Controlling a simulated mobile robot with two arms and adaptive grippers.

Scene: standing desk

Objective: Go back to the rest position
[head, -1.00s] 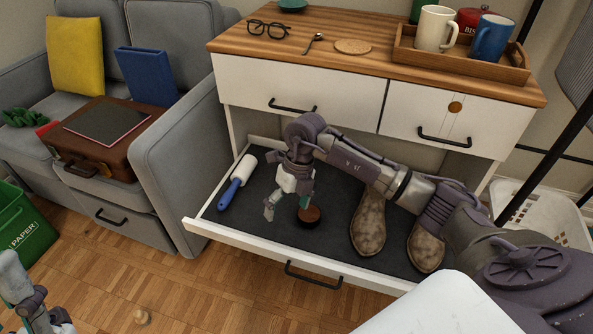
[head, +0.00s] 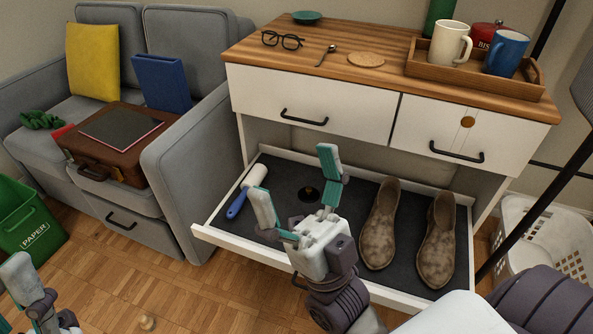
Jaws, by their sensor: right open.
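My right gripper (head: 292,172) is open, its two fingers spread wide and nothing held between them. It is in front of and above the pulled-out lower drawer (head: 222,238). A small dark round item (head: 309,192) with a brownish centre lies on the drawer's dark floor, seen between the spread fingers and apart from them. My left gripper (head: 42,296) shows only partly at the bottom left corner, over the wood floor. The frame cuts it off, and I cannot tell its opening.
The drawer also holds a blue-handled lint roller (head: 240,202) and two brown shoes (head: 381,225). A dresser top (head: 345,38) carries glasses, a spoon, a coaster and a tray with mugs. A grey sofa (head: 185,165), a green bin (head: 32,222) and a white basket (head: 520,268) stand around.

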